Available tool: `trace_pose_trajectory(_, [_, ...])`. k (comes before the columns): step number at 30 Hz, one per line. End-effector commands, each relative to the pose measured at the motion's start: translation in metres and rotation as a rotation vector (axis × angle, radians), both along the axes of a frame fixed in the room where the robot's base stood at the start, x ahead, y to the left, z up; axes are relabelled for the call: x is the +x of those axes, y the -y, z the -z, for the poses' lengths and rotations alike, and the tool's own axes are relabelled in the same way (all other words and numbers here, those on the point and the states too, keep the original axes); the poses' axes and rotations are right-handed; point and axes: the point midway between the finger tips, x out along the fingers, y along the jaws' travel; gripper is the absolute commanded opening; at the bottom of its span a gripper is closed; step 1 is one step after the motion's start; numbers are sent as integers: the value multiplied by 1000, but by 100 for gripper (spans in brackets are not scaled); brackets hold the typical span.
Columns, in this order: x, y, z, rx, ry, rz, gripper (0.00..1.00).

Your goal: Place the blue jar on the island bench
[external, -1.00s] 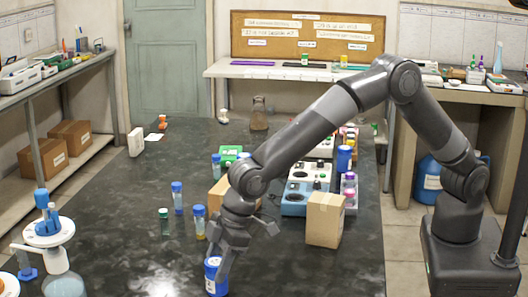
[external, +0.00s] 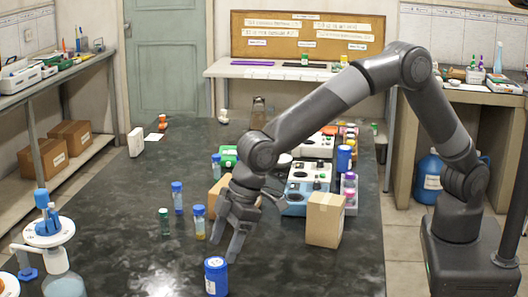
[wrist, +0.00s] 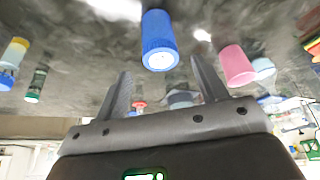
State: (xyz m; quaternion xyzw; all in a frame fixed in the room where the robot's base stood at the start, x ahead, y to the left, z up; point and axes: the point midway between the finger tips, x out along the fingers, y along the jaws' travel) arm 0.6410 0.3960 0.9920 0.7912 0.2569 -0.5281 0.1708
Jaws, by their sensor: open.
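The blue jar (external: 215,276) stands upright on the dark bench top (external: 130,265) near its front edge. It also shows in the wrist view (wrist: 158,38), just beyond the fingertips. My gripper (external: 224,247) is open and empty, above and slightly right of the jar, with a gap between them. In the wrist view its two fingers (wrist: 160,78) are spread with nothing between them.
A cardboard box (external: 325,220) and a blue instrument (external: 298,198) stand to the right. A flask-like dispenser (external: 62,275) is at front left.

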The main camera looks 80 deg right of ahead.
Motion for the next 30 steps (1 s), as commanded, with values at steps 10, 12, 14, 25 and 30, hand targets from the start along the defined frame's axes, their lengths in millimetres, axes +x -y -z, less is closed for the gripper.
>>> trace_pose_trajectory(10, [-18,12,-52,0,-1,-1,66])
trace_pose_trajectory(12, [-19,13,-55,0,-1,-1,66])
trace_pose_trajectory(14, [-20,14,-57,0,-1,-1,66])
trace_pose_trajectory(25, [-26,45,-79,1,9,34,66])
trace_pose_trajectory(30, [-50,113,-118,2,24,113,66])
